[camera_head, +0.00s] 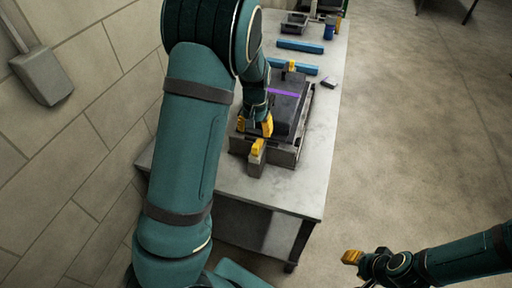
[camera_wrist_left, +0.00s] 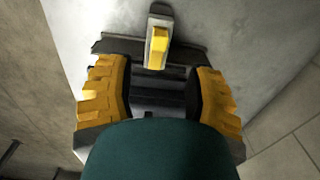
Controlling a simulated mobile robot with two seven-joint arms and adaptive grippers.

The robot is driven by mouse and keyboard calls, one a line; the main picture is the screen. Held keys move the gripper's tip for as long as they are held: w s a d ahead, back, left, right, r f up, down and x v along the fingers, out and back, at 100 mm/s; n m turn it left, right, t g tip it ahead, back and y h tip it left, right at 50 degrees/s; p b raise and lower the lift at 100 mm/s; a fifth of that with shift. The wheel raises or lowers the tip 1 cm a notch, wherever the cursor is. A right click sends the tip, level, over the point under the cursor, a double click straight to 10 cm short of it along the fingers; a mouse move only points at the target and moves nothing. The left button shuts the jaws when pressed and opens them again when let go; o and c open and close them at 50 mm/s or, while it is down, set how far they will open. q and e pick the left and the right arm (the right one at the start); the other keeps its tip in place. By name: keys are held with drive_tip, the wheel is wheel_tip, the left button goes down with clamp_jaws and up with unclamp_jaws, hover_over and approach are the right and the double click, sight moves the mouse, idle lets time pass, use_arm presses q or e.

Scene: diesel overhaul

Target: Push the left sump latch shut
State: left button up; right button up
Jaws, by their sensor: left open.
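The sump (camera_head: 291,106) is a dark box with a purple strip across its top, on the workbench. A yellow latch lever (camera_head: 257,148) stands up on a grey block at its near end. It also shows in the left wrist view (camera_wrist_left: 158,47), just beyond the fingertips. A second yellow latch (camera_head: 290,66) is at the sump's far end. My left gripper (camera_head: 262,124) is just above the near latch, pointing down, apart from it. In the left wrist view its yellow fingers (camera_wrist_left: 160,80) are spread and empty. My right gripper (camera_head: 352,257) is at lower right, away from the bench; its opening is unclear.
Two blue bars (camera_head: 300,46) lie on the workbench (camera_head: 322,135) behind the sump. A blue cup (camera_head: 329,32), a grey bin (camera_head: 293,26) and a small dark block (camera_head: 329,82) are also there. A tiled wall is on the left. The floor right of the bench is clear.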

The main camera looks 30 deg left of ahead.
sight(255, 146)
use_arm(q)
wheel_tip(255, 146, down, 9)
drive_tip(key=shift+r+b, duration=0.1)
drive_tip(key=shift+b, duration=0.25)
clamp_jaws()
